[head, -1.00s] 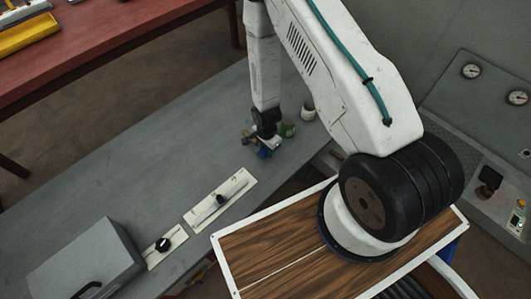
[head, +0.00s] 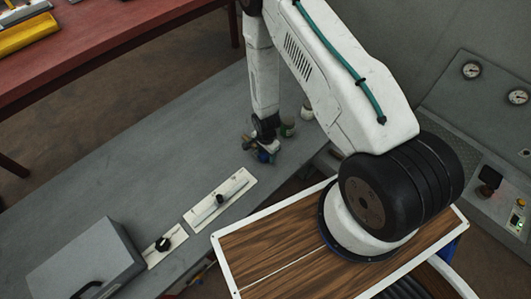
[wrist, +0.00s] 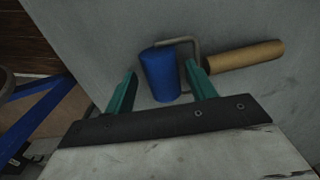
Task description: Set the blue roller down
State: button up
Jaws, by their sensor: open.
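The blue roller (wrist: 160,75) lies on the grey table (wrist: 90,50) in the wrist view. Its wire frame bends to a wooden handle (wrist: 245,56) that points right. My gripper (wrist: 166,82) is open, with one teal finger on each side of the blue roller's sleeve. I cannot tell whether the fingers touch it. In the head view my gripper (head: 262,151) is low over the far part of the grey table (head: 130,165), and the blue of the roller (head: 264,156) shows just below it, mostly hidden.
Two white plates with black knobs, a slider plate (head: 220,199) and a smaller one (head: 163,244), lie nearer. A grey box (head: 85,262) is at lower left.

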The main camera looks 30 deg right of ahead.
notch_tip(320, 180, up, 43)
jog(key=s+n, duration=0.2)
jog(key=n, duration=0.5)
jog(key=s+r+n+t, duration=0.1)
jog(key=s+r+n, duration=0.6)
jog(key=s+r, duration=1)
jog(key=shift+s+d+r, duration=0.35)
jog(key=shift+s+d, duration=0.05)
jog(key=shift+s, duration=1.95)
